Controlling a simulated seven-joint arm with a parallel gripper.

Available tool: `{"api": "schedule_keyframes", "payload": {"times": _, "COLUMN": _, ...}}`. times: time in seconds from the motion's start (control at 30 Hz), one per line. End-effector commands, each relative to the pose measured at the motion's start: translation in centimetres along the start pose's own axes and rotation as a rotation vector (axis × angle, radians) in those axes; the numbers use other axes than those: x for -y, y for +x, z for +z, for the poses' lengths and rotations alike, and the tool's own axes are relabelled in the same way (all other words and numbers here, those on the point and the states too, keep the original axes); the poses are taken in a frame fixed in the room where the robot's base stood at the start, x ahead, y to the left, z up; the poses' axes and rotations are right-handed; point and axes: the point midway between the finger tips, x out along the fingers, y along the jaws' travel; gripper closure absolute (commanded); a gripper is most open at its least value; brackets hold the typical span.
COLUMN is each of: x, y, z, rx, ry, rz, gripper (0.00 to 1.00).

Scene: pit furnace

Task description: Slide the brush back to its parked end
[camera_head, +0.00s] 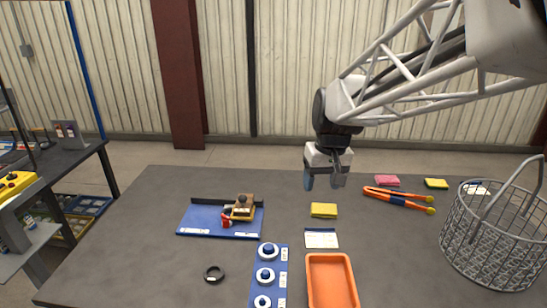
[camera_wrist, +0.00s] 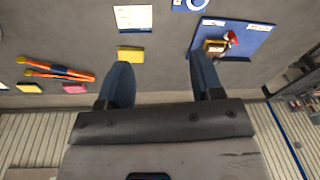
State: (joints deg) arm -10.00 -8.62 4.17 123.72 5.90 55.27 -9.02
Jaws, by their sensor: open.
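The blue board (camera_head: 205,220) lies on the left half of the table, with a dark raised rail along its back edge. A tan and yellow block (camera_head: 243,206), which looks like the brush, sits at the board's right end against the rail. A small red part (camera_head: 226,220) is just left of it. In the wrist view, the board (camera_wrist: 256,36) and the block (camera_wrist: 214,46) show at upper right. My gripper (camera_head: 324,182) is open and empty, pointing down above the table, right of the board and apart from it. Its blue fingers (camera_wrist: 158,72) show in the wrist view.
A yellow sponge (camera_head: 324,210), a white card (camera_head: 321,239), a blue strip with several round knobs (camera_head: 267,265) and an orange tray (camera_head: 332,282) fill the middle. Orange tongs (camera_head: 398,199) and a wire basket (camera_head: 492,235) are right.

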Motion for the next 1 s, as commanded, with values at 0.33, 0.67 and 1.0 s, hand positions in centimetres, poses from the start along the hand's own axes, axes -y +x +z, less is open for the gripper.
{"api": "schedule_keyframes", "payload": {"times": 0.33, "x": 2.8, "y": 3.3, "z": -7.8, "rx": 0.041, "ry": -0.08, "rz": -0.036, "gripper": 0.4}}
{"api": "schedule_keyframes", "payload": {"times": 0.67, "x": 6.1, "y": 7.4, "z": -14.6, "rx": 0.077, "ry": -0.155, "rz": -0.069, "gripper": 0.4}}
{"api": "schedule_keyframes", "payload": {"times": 1.0, "x": 10.2, "y": 12.8, "z": -20.9, "rx": 0.115, "ry": -0.232, "rz": -0.104, "gripper": 0.4}}
